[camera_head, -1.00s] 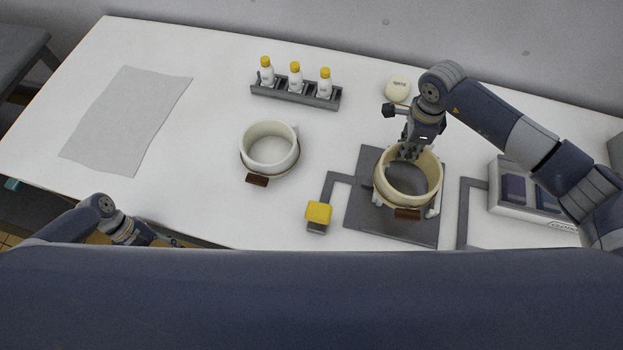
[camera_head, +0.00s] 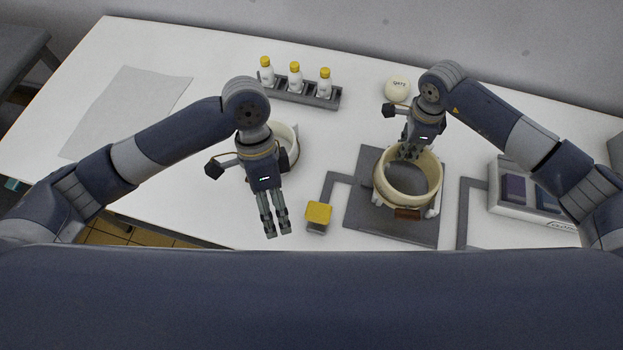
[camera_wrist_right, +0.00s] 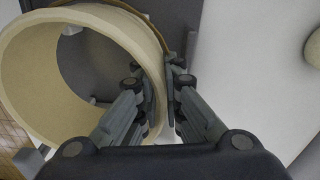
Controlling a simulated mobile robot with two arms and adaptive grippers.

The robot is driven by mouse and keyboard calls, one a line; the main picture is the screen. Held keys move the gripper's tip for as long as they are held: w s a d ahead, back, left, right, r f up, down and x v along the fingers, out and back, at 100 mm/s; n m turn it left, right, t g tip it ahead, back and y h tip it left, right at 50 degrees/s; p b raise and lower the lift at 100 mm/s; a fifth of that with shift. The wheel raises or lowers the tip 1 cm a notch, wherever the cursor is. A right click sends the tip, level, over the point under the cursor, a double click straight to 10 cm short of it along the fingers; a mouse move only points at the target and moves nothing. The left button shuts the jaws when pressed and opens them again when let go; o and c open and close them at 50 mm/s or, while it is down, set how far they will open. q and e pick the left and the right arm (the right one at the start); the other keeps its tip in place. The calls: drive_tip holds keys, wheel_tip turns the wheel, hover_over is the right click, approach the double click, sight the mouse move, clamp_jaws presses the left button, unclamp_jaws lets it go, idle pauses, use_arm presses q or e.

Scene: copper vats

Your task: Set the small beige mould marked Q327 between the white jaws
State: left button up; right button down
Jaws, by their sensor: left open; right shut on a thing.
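The beige mould (camera_head: 428,182), an open ring with a brown tab, sits over the dark plate (camera_head: 375,222) among small white jaws (camera_head: 434,211). Whether it rests on the plate is hard to tell. No marking is readable on it. My right gripper (camera_head: 411,152) is shut on its far wall; in the right wrist view the fingers (camera_wrist_right: 157,105) pinch the wall of the beige mould (camera_wrist_right: 22,75). My left gripper (camera_head: 278,230) hangs left of the yellow button, pointing down and empty. A paler ring mould (camera_head: 291,140) stands behind the left arm, mostly hidden.
A rack (camera_head: 297,98) of yellow-capped bottles and a round cream piece (camera_head: 397,89) stand behind. A control box (camera_head: 513,187) is at right. A grey sheet (camera_head: 110,110) lies at left.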

sight(318, 211)
use_arm(q)
drive_tip(key=w+d+r+m+t, duration=0.3)
drive_tip(key=d+r+m+t, duration=0.1)
drive_tip(key=d+r+m, duration=0.3)
drive_tip(key=f, duration=0.4)
drive_tip(key=d+f, duration=0.1)
drive_tip(key=f, duration=0.3)
drive_tip(key=d+f, duration=0.1)
drive_tip(key=f, duration=0.3)
drive_tip(key=shift+s+f, duration=0.25)
drive_tip(key=shift+f, duration=0.15)
use_arm(e)
drive_tip(key=shift+r, duration=0.1)
use_arm(q)
drive_tip(key=shift+c, duration=0.3)
drive_tip(key=c, duration=1.1)
drive_tip(key=shift+n, duration=0.3)
drive_tip(key=shift+f, duration=0.1)
drive_tip(key=shift+s+a+f, duration=0.1)
drive_tip(key=shift+f, duration=1.8)
use_arm(e)
drive_tip(key=shift+f, duration=0.4)
